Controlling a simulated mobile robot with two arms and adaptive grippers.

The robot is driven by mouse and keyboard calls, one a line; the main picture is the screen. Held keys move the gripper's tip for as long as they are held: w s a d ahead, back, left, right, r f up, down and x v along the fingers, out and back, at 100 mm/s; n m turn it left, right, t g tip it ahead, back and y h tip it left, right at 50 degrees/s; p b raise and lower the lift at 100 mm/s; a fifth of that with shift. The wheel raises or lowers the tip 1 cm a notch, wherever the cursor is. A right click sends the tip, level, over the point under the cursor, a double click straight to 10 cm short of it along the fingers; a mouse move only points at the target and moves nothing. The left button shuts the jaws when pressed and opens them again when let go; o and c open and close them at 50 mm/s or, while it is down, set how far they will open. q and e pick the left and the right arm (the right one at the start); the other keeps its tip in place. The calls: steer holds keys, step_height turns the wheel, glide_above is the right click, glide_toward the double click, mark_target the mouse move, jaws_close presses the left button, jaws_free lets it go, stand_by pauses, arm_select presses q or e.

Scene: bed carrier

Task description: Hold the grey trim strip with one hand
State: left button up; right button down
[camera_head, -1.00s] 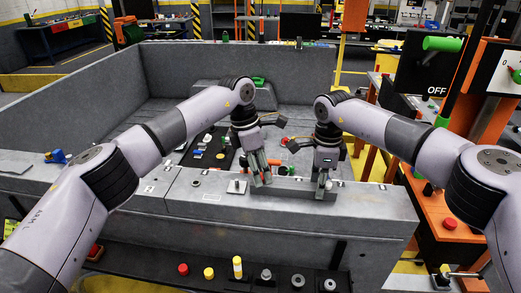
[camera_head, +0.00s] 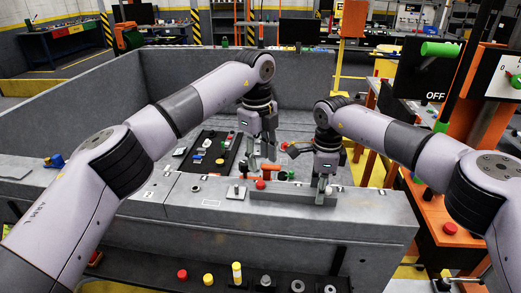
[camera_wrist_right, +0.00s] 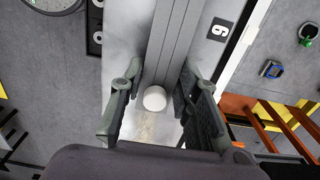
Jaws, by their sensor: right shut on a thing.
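The grey trim strip (camera_head: 285,195) lies along the top of the grey wall's near ledge in the head view. My right gripper (camera_head: 322,191) is shut on the strip near its right end. In the right wrist view the strip (camera_wrist_right: 174,40) runs between the fingers of my right gripper (camera_wrist_right: 155,105), and a white round thing (camera_wrist_right: 154,98) shows there too. My left gripper (camera_head: 261,163) is raised behind the strip's left part, apart from it. Its fingers look spread and empty.
A dark tray (camera_head: 211,150) with small coloured parts lies left of my left gripper. A red knob (camera_head: 260,184) is near the strip's left end. Several knobs and buttons line the dark front panel (camera_head: 215,268). An orange stand (camera_head: 450,215) is on the right.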

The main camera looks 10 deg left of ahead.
mark_target(261, 182)
arm_select(q)
steer(key=n, duration=0.2)
steer(key=r+n, duration=0.1)
steer(key=shift+n, duration=0.4)
steer(key=shift+w+f+n+y, duration=0.1)
steer(key=shift+f+n, duration=0.4)
steer(key=shift+f, duration=0.9)
steer(key=shift+s+f+n+y, duration=0.1)
steer(key=shift+f+n, duration=0.4)
steer(key=shift+f, duration=0.85)
steer(key=shift+w+f+n+y, duration=0.1)
steer(key=shift+f+n, duration=0.4)
steer(key=shift+f, duration=0.9)
steer(key=shift+c, duration=0.6)
jaws_close()
steer(key=shift+r, duration=0.55)
steer(key=shift+r, duration=1.75)
